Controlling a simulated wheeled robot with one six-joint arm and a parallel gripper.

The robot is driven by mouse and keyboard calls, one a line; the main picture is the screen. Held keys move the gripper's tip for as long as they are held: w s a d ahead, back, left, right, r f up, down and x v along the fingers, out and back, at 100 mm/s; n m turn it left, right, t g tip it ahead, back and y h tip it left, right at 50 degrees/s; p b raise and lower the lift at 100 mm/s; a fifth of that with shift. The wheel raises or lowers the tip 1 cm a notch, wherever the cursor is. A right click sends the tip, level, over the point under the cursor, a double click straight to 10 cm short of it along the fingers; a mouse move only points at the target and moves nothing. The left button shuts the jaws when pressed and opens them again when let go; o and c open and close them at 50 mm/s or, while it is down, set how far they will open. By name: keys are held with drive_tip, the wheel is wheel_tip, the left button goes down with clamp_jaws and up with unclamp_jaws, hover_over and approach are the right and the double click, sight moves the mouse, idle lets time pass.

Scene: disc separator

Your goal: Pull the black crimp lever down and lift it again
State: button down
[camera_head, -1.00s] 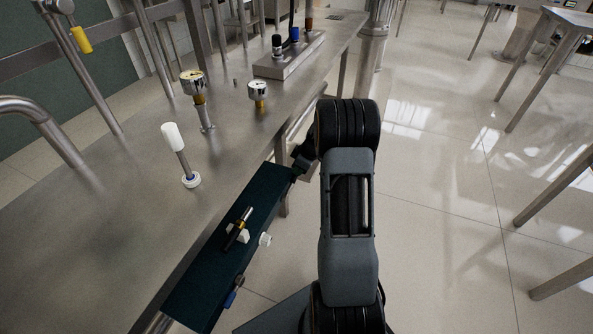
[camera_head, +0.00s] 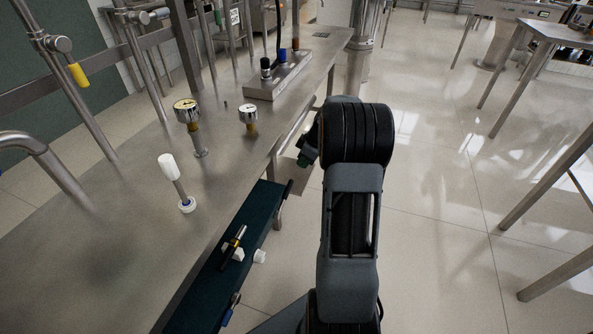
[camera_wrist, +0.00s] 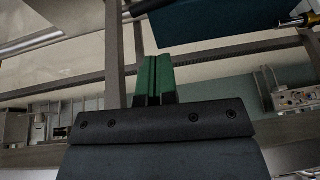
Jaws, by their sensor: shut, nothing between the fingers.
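A short black bar (camera_head: 289,188), which looks like the crimp lever, stands at the far end of the dark teal panel (camera_head: 258,215) along the bench's front edge. In the wrist view a dark bar (camera_wrist: 146,7) shows at the panel's end, above and left of my fingers. My gripper (camera_head: 303,160) is beyond the panel's far end, apart from the bar and partly hidden by my arm. In the wrist view its green fingers (camera_wrist: 153,65) are pressed together with nothing between them.
On the steel bench (camera_head: 110,225) stand a white-handled lever (camera_head: 169,167), two gauges (camera_head: 187,111) and a block of valves (camera_head: 280,80).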

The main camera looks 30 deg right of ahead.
drive_tip(key=s+d+f+h+p, duration=0.1)
drive_tip(key=s+d+f+h, duration=0.3)
drive_tip(key=d, duration=0.5)
drive_tip(key=s+d+f+h+p, duration=0.2)
drive_tip(key=s+d+h, duration=0.3)
drive_tip(key=s+d, duration=0.3)
drive_tip(key=n+t+y, duration=0.2)
drive_tip(key=t+y, duration=0.5)
drive_tip(key=y, duration=0.4)
approach(284, 198)
drive_tip(key=d+r, duration=0.3)
drive_tip(key=r, duration=0.3)
drive_tip(key=shift+m, duration=0.3)
drive_tip(key=shift+s+d+f+b+x, duration=0.3)
drive_tip(key=shift+b+x, duration=0.65)
drive_tip(key=shift+x, duration=1.05)
drive_tip(key=shift+d+f+b+x, duration=0.15)
drive_tip(key=shift+f+b+x, duration=0.25)
drive_tip(key=shift+b+x, duration=1.05)
drive_tip(key=shift+s+d+f+b+x, duration=0.2)
drive_tip(key=shift+f+b+x, duration=0.2)
drive_tip(key=shift+x, duration=2.1)
drive_tip(key=shift+r, duration=0.15)
